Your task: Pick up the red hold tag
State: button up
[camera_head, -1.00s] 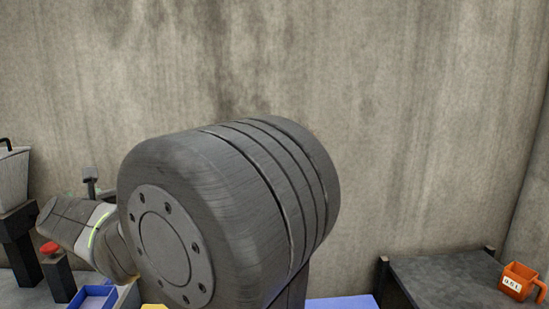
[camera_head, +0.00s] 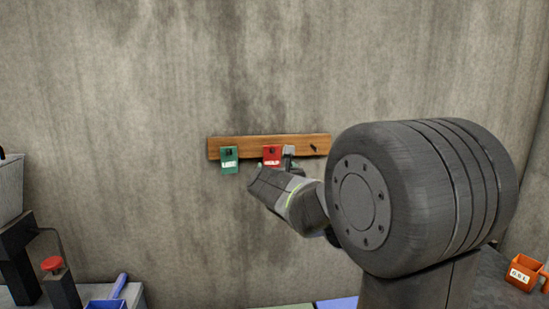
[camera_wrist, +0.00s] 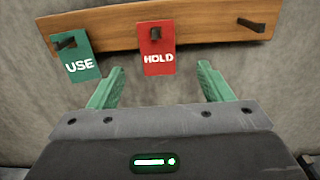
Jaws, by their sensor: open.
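The red hold tag (camera_head: 271,155) hangs from a peg on a wooden rail on the wall, in the middle of the rail. In the wrist view the red tag (camera_wrist: 157,52) faces me with the word HOLD. My gripper (camera_wrist: 163,75) is open, with its green fingers below and to either side of the tag, and nothing between them. In the head view my gripper (camera_head: 289,158) is mostly hidden behind my arm, close to the right of the red tag.
A green USE tag (camera_wrist: 76,58) hangs on the peg to the left. The right peg (camera_wrist: 250,25) on the wooden rail (camera_wrist: 207,22) is bare. An orange container (camera_head: 522,271) stands at the far right, and a red button (camera_head: 52,264) is at lower left.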

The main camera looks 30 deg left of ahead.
aim_at(272, 155)
jog(key=p+x, duration=0.1)
jog(key=x, duration=0.2)
jog(key=shift+w+a+r, duration=0.1)
jog(key=shift+r, duration=0.1)
jog(key=p+x, duration=0.3)
jog(key=x, duration=0.1)
jog(key=shift+a+r, duration=0.1)
jog(key=shift+r, duration=0.05)
jog(key=shift+w+a, duration=0.15)
jog(key=shift+a, duration=0.1)
jog(key=c, duration=1)
jog(key=shift+c, duration=0.2)
jog(key=shift+r+b, duration=0.1)
jog(key=shift+b, duration=0.25)
